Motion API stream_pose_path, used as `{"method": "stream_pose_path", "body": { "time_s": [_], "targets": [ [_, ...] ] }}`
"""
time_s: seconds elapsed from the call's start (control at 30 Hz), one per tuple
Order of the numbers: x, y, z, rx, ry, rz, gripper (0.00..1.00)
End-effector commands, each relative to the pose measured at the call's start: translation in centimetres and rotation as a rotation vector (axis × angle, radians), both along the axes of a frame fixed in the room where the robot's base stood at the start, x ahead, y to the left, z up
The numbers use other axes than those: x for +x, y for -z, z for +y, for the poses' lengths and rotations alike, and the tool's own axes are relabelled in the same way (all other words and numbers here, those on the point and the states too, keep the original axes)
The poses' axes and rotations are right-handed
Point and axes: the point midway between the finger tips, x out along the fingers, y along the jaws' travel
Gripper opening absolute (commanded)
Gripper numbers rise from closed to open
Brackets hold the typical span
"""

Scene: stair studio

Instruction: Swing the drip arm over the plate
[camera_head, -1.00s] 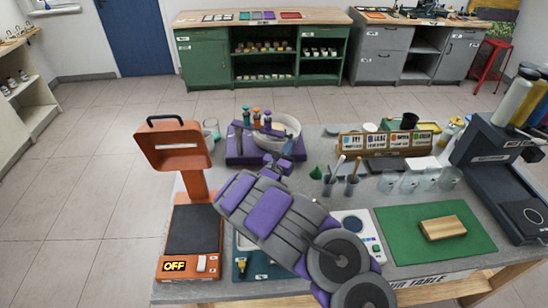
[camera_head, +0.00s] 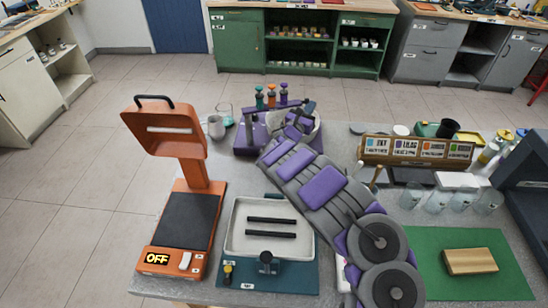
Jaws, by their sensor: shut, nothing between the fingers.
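The purple drip stand (camera_head: 246,139) is at the back of the table. Its drip arm (camera_head: 250,113) is a dark purple bar carrying teal, orange and purple-topped bottles (camera_head: 271,96). A pale round dish (camera_head: 316,134), apparently the plate, sits on the right of the stand, partly hidden by my arm. The bottles show above the stand's left and middle part; whether any is over the dish I cannot tell. My gripper (camera_head: 304,108) is shut and empty at the right end of the drip arm, over the dish area. Whether it touches the bar is unclear.
An orange stand with a dark pad and an OFF display (camera_head: 180,225) is at left. A white tray with two black bars (camera_head: 268,246) is at front. A green mat (camera_head: 440,285) with a wooden block (camera_head: 470,262), a labelled rack (camera_head: 418,150) and glasses (camera_head: 437,202) are at right.

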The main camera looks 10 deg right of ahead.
Motion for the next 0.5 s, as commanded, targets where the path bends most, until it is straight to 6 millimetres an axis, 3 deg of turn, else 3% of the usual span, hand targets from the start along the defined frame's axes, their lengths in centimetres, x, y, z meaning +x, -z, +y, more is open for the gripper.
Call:
{"method": "stream_pose_path", "body": {
  "time_s": [0.2, 0.5],
  "targets": [
    [2.4, 0.0, 0.3, 0.001, -0.108, -0.001, 0.00],
    [3.5, -0.1, 0.5, -0.001, -0.157, -0.001, 0.00]
  ]
}}
